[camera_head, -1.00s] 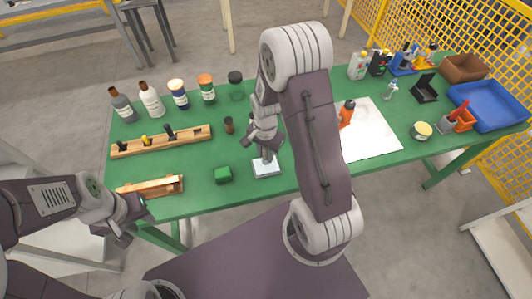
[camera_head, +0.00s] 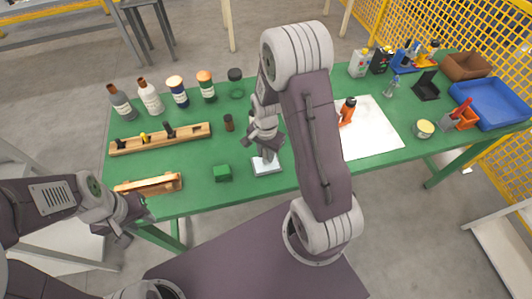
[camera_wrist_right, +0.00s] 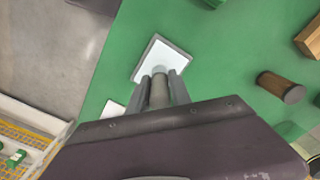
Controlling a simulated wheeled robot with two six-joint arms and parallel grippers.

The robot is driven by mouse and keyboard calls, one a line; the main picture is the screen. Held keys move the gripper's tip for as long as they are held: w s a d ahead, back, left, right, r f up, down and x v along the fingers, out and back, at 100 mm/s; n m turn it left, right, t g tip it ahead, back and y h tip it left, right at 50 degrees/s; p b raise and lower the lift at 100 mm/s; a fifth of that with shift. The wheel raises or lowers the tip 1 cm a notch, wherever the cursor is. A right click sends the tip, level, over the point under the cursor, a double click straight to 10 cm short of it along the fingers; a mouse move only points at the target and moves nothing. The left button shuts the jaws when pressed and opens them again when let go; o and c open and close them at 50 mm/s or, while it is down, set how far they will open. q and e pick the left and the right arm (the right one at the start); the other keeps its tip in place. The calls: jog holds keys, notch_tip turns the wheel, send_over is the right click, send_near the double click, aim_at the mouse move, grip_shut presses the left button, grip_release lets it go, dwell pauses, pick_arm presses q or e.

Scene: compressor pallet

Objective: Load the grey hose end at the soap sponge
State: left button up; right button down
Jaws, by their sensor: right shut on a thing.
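A white square pad in a grey rim (camera_head: 266,165), which I take for the soap sponge, lies on the green table near its front edge. It also shows in the right wrist view (camera_wrist_right: 152,55). My right gripper (camera_head: 268,150) is over the pad, pointing down. In the right wrist view, my right gripper (camera_wrist_right: 161,88) is shut on a grey cylindrical end (camera_wrist_right: 159,92), which I take for the grey hose end. Its tip overlaps the pad's near edge; I cannot tell whether they touch. My left gripper (camera_head: 128,222) hangs off the table's front left; its jaws are unclear.
A green block (camera_head: 222,173) lies left of the pad. A wooden rack (camera_head: 160,139) and a wooden tray (camera_head: 150,185) are further left. Bottles line the back. A white sheet (camera_head: 370,130) lies to the right.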

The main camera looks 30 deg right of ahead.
jog(key=shift+f, duration=0.4)
jog(key=shift+s+f, duration=0.1)
dwell(1.2)
notch_tip(320, 180, up, 7)
jog(key=p, duration=0.6)
dwell(0.4)
